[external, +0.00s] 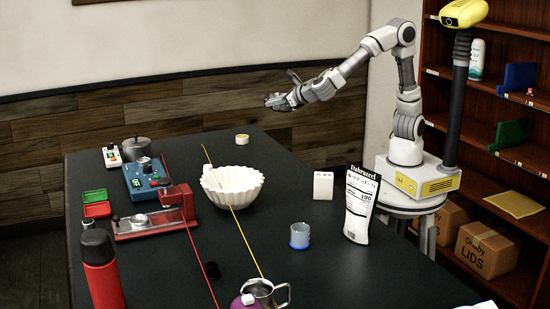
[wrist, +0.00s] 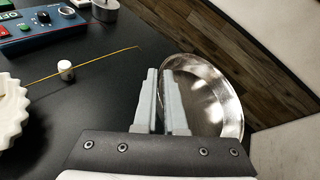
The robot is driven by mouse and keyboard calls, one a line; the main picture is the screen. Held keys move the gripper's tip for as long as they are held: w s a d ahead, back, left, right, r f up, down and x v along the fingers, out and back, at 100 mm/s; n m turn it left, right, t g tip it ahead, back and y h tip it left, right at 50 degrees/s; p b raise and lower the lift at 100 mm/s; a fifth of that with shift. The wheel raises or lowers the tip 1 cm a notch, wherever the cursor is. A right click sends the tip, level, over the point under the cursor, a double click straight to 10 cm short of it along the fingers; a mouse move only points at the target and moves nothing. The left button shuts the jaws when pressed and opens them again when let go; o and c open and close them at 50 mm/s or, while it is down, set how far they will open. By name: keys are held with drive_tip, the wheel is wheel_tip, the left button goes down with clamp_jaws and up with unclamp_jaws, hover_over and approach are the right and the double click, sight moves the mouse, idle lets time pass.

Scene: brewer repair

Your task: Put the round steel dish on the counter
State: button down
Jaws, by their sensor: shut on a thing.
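The round steel dish (wrist: 222,92) is shiny and shallow. In the wrist view it is tilted and sits between and to the right of my fingertips. My gripper (wrist: 165,78) is shut on its near rim. In the external view my gripper (external: 277,101) is raised above the back part of the black counter (external: 165,265); the dish is hard to make out there. The counter also shows in the wrist view (wrist: 110,75), to the left of and below the dish.
A white fluted bowl (external: 232,186), a small white jar (external: 242,139), a white box (external: 323,185), a blue glass (external: 300,236) and a paper bag (external: 360,205) stand on the counter. Blue and red devices (external: 147,180) are at the left. Red and yellow lines cross the counter.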

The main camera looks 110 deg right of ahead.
drive_tip(key=w+a+r+n+t+y+p, duration=0.15)
drive_tip(key=w+a, duration=0.25)
drive_tip(key=a, duration=0.6)
drive_tip(key=w+a+n+t+y+p, duration=0.1)
drive_tip(key=w+a+n+t+y, duration=0.25)
drive_tip(key=a, duration=0.75)
drive_tip(key=w+a+r+n+t+y+p, duration=0.15)
drive_tip(key=w+a, duration=0.25)
drive_tip(key=a, duration=0.6)
drive_tip(key=n+y+b, duration=0.4)
drive_tip(key=n+y, duration=0.7)
drive_tip(key=n, duration=0.1)
hover_over(422, 285)
wheel_tip(422, 285, down, 15)
wheel_tip(422, 285, down, 10)
drive_tip(key=shift+r+b, duration=0.25)
drive_tip(key=shift+b, duration=0.95)
